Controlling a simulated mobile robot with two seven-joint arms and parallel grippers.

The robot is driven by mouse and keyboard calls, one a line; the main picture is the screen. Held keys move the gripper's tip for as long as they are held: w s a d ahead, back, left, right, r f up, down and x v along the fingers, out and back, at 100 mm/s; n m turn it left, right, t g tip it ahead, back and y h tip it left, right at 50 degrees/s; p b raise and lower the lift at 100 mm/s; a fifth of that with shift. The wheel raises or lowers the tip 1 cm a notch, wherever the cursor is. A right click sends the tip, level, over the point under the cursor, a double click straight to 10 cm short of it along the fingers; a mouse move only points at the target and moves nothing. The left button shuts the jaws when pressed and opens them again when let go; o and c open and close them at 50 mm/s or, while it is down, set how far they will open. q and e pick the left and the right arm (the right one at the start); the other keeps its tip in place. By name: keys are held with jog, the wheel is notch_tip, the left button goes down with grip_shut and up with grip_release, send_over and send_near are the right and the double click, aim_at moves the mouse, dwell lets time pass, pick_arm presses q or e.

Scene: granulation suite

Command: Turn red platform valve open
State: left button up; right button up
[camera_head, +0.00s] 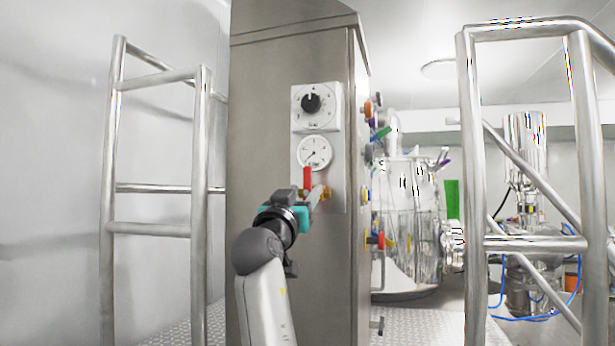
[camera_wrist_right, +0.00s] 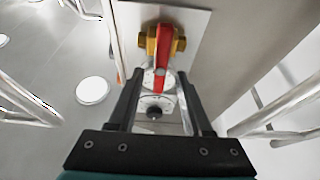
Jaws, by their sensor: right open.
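The red valve handle (camera_head: 307,177) stands upright on a brass valve body (camera_head: 326,193), on a panel of the steel cabinet, below a gauge. In the right wrist view the red handle (camera_wrist_right: 163,46) runs down from the brass body (camera_wrist_right: 152,42) towards my fingers. My right gripper (camera_head: 317,195) is at the valve, its fingers partly in front of the brass in the head view. In the wrist view the right gripper (camera_wrist_right: 159,74) is open, and the handle's end shows between its fingertips. I cannot tell whether they touch. My left gripper is not in view.
The gauge (camera_head: 314,152) and a black dial (camera_head: 311,103) sit above the valve on the cabinet (camera_head: 270,130). Steel railings stand left (camera_head: 152,188) and right (camera_head: 474,190). Other coloured valve handles (camera_head: 376,240) line the cabinet's right side. A steel vessel (camera_head: 409,215) stands behind.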

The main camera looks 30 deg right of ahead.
aim_at(306, 189)
jog(key=shift+p+x, duration=0.5)
jog(key=shift+x, duration=1.05)
jog(key=shift+c, duration=0.2)
grip_shut()
